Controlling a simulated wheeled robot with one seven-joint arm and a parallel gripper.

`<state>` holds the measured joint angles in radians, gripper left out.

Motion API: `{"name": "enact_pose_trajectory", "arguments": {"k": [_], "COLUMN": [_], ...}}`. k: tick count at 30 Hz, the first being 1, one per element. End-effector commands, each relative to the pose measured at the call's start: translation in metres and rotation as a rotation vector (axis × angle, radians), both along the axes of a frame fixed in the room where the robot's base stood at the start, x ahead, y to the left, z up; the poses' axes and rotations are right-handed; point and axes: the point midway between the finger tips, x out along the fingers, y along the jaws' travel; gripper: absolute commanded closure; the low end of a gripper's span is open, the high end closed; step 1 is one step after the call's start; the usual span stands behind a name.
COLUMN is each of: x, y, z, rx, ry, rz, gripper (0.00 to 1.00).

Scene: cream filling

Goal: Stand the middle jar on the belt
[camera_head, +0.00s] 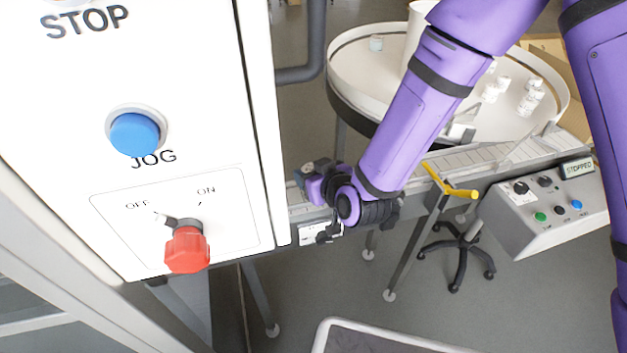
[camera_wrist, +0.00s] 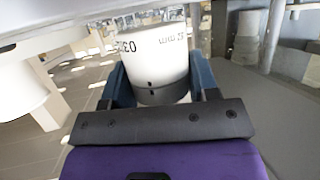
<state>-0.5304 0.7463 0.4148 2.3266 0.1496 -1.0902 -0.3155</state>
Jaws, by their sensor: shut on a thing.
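My gripper (camera_head: 305,175) is at the conveyor belt (camera_head: 492,156), beside the white cabinet's right edge in the head view. In the wrist view my gripper (camera_wrist: 160,85) has its two blue-grey fingers on either side of a white cylinder (camera_wrist: 155,60) and is shut on it. The cylinder has dark print reading "32 mm", upside down, and a dark band near its lower end. I cannot tell whether it is the middle jar. Whether it touches the belt is hidden. Small white jars (camera_head: 532,97) stand on the round table at the back right.
The white cabinet (camera_head: 215,120) with a blue JOG button and red switch fills the left. The round table (camera_head: 350,60) has a raised rim. A yellow handle (camera_head: 460,193) and a grey control box (camera_head: 545,210) reading STOPPED are at the belt's front. Another white cylinder (camera_wrist: 20,85) is left in the wrist view.

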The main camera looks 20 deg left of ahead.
Motion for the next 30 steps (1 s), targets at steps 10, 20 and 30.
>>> {"name": "enact_pose_trajectory", "arguments": {"k": [10,20,30], "x": [0.01,0.01,0.01], "y": [0.001,0.001,0.001], "z": [-0.032,-0.036,-0.042], "rx": [-0.001,0.0,0.0], "ry": [0.002,-0.001,0.0], "rz": [0.0,-0.001,-0.001], "gripper": [0.71,0.71,0.3]}}
